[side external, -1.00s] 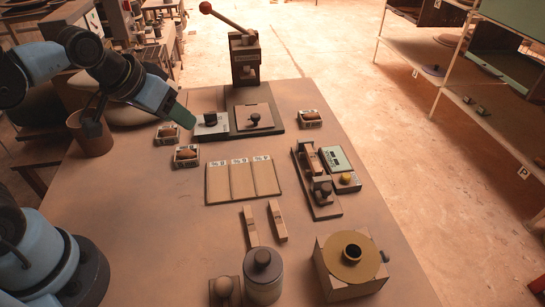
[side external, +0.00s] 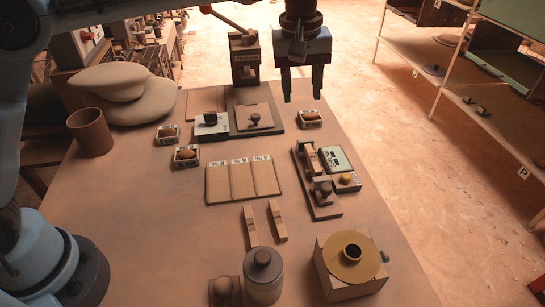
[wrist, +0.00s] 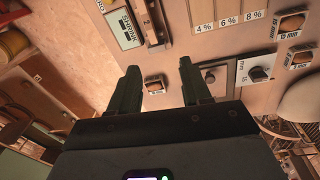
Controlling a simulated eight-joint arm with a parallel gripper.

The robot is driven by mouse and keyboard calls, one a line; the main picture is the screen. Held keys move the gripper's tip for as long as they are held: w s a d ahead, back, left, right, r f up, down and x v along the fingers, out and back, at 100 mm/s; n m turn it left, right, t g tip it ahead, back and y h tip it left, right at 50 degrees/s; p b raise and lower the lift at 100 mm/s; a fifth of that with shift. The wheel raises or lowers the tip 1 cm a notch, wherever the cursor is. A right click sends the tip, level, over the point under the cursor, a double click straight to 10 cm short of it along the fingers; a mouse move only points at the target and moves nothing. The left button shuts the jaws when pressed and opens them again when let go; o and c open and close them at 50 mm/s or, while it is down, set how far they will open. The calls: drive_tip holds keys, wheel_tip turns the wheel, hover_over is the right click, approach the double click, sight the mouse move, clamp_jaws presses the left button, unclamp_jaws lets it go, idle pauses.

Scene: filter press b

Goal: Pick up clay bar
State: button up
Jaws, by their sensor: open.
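Several small brown clay bars sit in pale labelled trays. One clay bar (side external: 310,116) is at the table's right edge. Two others, a clay bar (side external: 167,132) and a clay bar (side external: 187,154), are at the left. My gripper (side external: 302,97) is open and empty, fingers pointing down, above the table's far right end near the right-hand bar. In the wrist view my gripper (wrist: 159,66) has that bar (wrist: 154,84) showing between its fingers, apart from both. Another bar (wrist: 291,22) shows at that view's upper right.
A lever press (side external: 245,60) stands at the back, close left of my gripper. A dark plate with a knobbed lid (side external: 252,115) lies left of the right-hand bar. A clamp fixture (side external: 318,185) and a green-faced device (side external: 338,160) stand nearer. Three labelled boards (side external: 242,181) lie mid-table.

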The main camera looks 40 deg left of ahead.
drive_tip(key=w+d+f+n, duration=0.1)
drive_tip(key=d+f, duration=0.2)
drive_tip(key=d, duration=0.1)
drive_tip(key=g, duration=0.1)
hover_over(313, 157)
drive_tip(key=f, duration=0.6)
drive_tip(key=shift+w+f, duration=0.3)
drive_tip(key=shift+s+f, duration=0.15)
drive_tip(key=shift+f, duration=1.25)
drive_tip(key=shift+s+f, duration=0.15)
drive_tip(key=shift+f, duration=1.2)
clamp_jaws()
